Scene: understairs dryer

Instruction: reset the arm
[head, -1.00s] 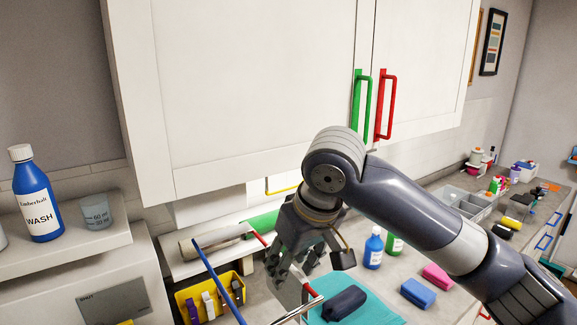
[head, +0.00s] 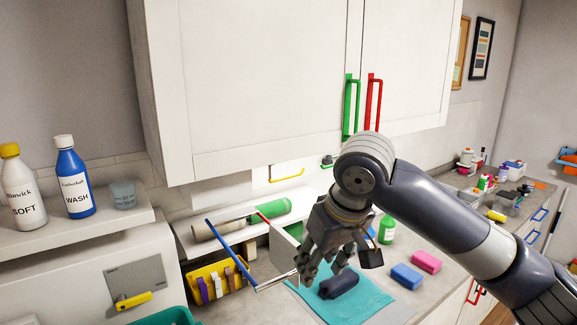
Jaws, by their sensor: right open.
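My right arm comes in from the right. Its gripper (head: 322,268) points down over the counter, in front of the cabinet, with its fingers apart and nothing seen between them. A dark rolled item (head: 338,284) lies on a teal cloth (head: 369,293) just below and beside the fingers. In this view I cannot tell whether the fingers touch it. My left gripper does not show.
A white wall cabinet with green (head: 351,105) and red (head: 374,103) handles hangs above. A yellow bin (head: 217,282) with clips and a blue rod (head: 229,254) are left of the gripper. Blue (head: 406,276) and pink (head: 426,261) blocks lie right. Bottles (head: 74,182) stand on the left shelf.

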